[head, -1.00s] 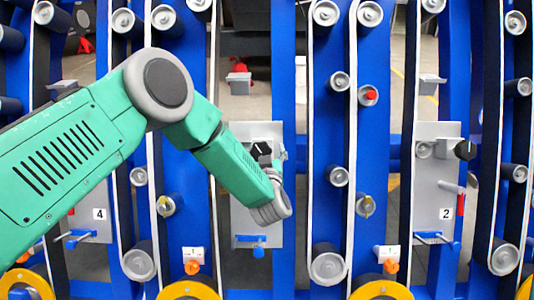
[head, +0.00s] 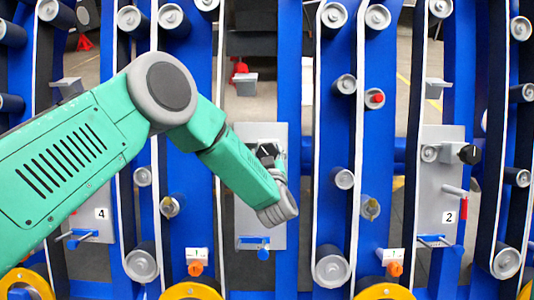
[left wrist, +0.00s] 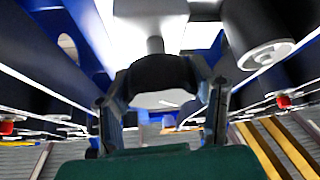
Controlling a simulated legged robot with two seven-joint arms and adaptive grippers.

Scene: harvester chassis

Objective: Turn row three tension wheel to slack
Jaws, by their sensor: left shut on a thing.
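The row three tension wheel is a black knob (head: 266,149) on the grey panel (head: 262,228) between the panels marked 4 and 2. My left arm's wrist covers the middle of that panel, including any number on it. In the left wrist view the dark round wheel (left wrist: 160,74) sits between the two fingers of my left gripper (left wrist: 160,104), which is shut on it. A pale shaft runs from the wheel to the top of that view. In the head view the fingers are mostly hidden behind the wrist. My right gripper is not in view.
Blue uprights, white belts and grey rollers (head: 332,265) stand on both sides of the panel. A blue lever (head: 263,250) sticks out below my wrist. The panel marked 2 (head: 436,205) has its own black knob (head: 468,154). Yellow rings (head: 192,291) lie along the bottom.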

